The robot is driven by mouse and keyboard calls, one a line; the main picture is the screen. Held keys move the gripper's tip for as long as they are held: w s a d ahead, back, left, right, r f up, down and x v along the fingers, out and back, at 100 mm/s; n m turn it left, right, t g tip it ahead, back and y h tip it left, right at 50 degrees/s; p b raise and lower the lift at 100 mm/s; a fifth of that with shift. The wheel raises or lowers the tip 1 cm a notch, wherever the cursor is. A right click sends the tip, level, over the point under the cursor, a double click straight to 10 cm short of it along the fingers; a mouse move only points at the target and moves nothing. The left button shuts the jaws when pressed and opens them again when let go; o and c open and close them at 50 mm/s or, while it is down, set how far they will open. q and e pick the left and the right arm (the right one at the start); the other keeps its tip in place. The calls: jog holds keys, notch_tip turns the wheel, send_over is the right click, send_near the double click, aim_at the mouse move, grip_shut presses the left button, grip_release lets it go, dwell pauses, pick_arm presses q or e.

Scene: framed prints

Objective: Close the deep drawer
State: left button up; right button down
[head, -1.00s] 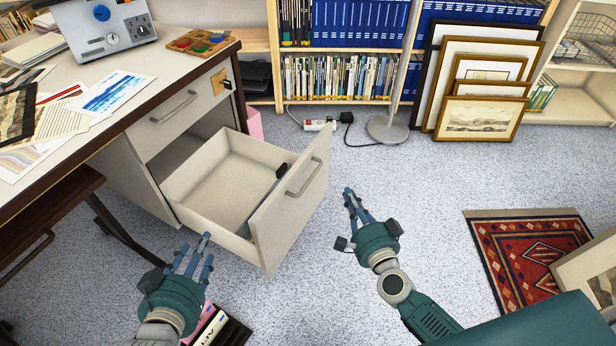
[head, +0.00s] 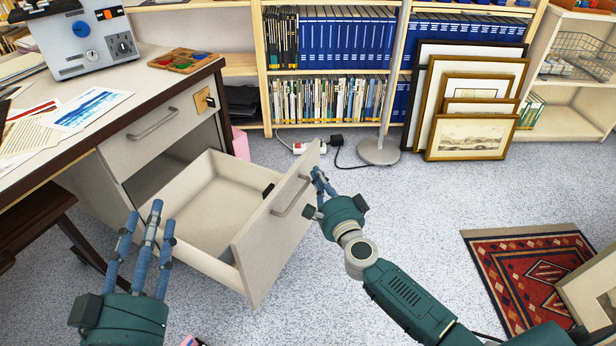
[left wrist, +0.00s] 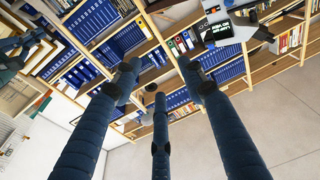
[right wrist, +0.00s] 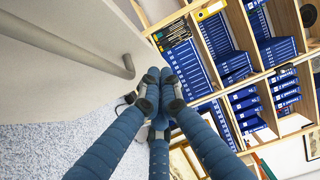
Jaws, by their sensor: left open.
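The deep drawer (head: 275,238) is pulled far out of the desk (head: 110,180), below a shut shallow drawer (head: 160,128). It looks empty apart from a small dark piece inside its front. Its bar handle (head: 292,196) is on the front panel. My right gripper (head: 318,180) has its fingers drawn together and empty, close to the panel's far right edge; I cannot tell if it touches. In the right wrist view the panel and handle (right wrist: 105,68) are left of the fingertips (right wrist: 160,85). My left gripper (head: 150,212) is open and empty, left of the drawer's near side.
A lamp base (head: 378,151), a power strip (head: 306,147) and its cable lie on the floor behind the drawer. Framed prints (head: 472,135) lean against the shelves. A red rug (head: 530,270) is at the right. A dark stool (head: 35,215) stands at the left.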

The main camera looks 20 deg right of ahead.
aim_at(308, 182)
pick_arm(q)
jog(key=shift+s+d+r+t, duration=0.1)
jog(key=shift+s+r+t, duration=0.1)
jog(key=shift+r+t, duration=0.6)
jog(key=shift+s+r+t, duration=0.2)
jog(key=shift+r+t, duration=0.1)
jog(key=shift+r, duration=0.95)
pick_arm(e)
jog(key=shift+w+a, duration=1)
jog(key=shift+a, duration=0.15)
